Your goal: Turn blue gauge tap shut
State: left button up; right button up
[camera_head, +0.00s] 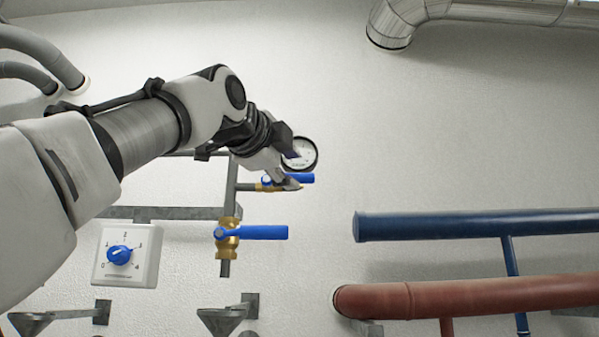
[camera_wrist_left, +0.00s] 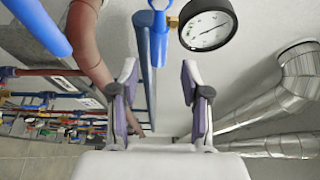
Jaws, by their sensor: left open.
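The blue gauge tap (camera_head: 302,178) is a small blue lever on a brass fitting just below a round white pressure gauge (camera_head: 299,155). In the head view its lever points right, roughly in line with its pipe. My left gripper (camera_head: 290,170) is at the tap and partly covers its left part and the gauge's edge. In the left wrist view the gripper (camera_wrist_left: 159,70) is open, and the blue tap lever (camera_wrist_left: 158,42) shows between or just beyond its fingertips; I cannot tell if they touch it. The gauge (camera_wrist_left: 208,27) is beside the right finger. My right gripper is out of view.
A larger blue lever (camera_head: 262,232) on a brass valve sits below the tap. A blue pipe (camera_head: 470,225) and a red pipe (camera_head: 470,297) run at right. The wall right of the gauge is clear.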

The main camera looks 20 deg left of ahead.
aim_at(298, 177)
pick_arm(q)
jog(key=w+p, duration=0.4)
jog(key=w, duration=0.2)
jog(key=shift+w+d, duration=0.1)
jog(key=shift+s+d, duration=0.15)
jog(key=shift+s, duration=0.3)
jog(key=shift+w+f, duration=0.15)
jog(key=shift+w, duration=0.05)
grip_shut()
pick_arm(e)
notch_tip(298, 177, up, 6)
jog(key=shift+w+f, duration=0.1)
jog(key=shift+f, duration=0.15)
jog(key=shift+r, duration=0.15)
